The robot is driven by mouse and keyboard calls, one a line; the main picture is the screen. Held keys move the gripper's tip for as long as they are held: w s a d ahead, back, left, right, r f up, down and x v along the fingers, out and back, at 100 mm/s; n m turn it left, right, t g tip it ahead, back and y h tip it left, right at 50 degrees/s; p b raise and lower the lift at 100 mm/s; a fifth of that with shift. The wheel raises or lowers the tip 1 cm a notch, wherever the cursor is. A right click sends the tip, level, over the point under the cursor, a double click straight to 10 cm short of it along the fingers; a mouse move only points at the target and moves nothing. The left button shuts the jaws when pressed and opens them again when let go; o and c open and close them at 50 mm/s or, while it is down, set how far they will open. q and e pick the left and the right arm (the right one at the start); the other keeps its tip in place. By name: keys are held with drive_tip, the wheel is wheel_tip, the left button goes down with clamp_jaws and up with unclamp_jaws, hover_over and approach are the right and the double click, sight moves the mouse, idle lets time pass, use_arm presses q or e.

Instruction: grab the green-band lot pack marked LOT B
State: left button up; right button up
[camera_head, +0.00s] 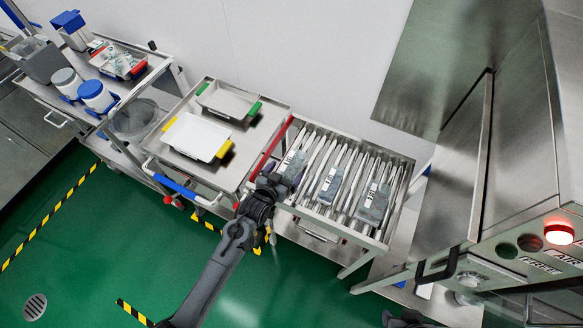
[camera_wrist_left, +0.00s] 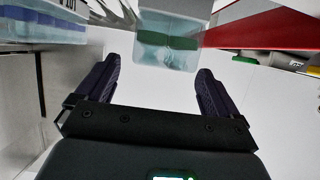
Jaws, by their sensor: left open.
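My left gripper (camera_head: 272,184) is at the left end of the slatted rack, beside the leftmost grey pack (camera_head: 292,164). In the left wrist view the left gripper (camera_wrist_left: 158,78) is open, with nothing between its fingers. A translucent pale pack with a green band (camera_wrist_left: 166,43) lies just beyond the fingertips, roughly centred between them. I cannot read a lot mark on it. Two more grey packs, one in the middle (camera_head: 329,184) and one on the right (camera_head: 373,203), lie on the rack with pale labels. A dark part of mine at the bottom edge of the head view may be the right gripper.
The slatted rack (camera_head: 398,185) adjoins a steel trolley (camera_head: 180,160), with a red rail (camera_head: 270,146) between them. The trolley carries a green-handled tray (camera_head: 228,101) and a yellow-handled tray (camera_head: 194,137). A steel machine with a lit red lamp (camera_head: 558,233) stands at right.

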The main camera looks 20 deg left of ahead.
sight(291, 164)
use_arm(q)
drive_tip(key=x, duration=0.5)
drive_tip(key=shift+r+b, duration=0.15)
drive_tip(key=shift+b, duration=0.25)
drive_tip(key=c, duration=1.1)
drive_tip(key=shift+c, duration=0.3)
drive_tip(key=shift+r, duration=0.1)
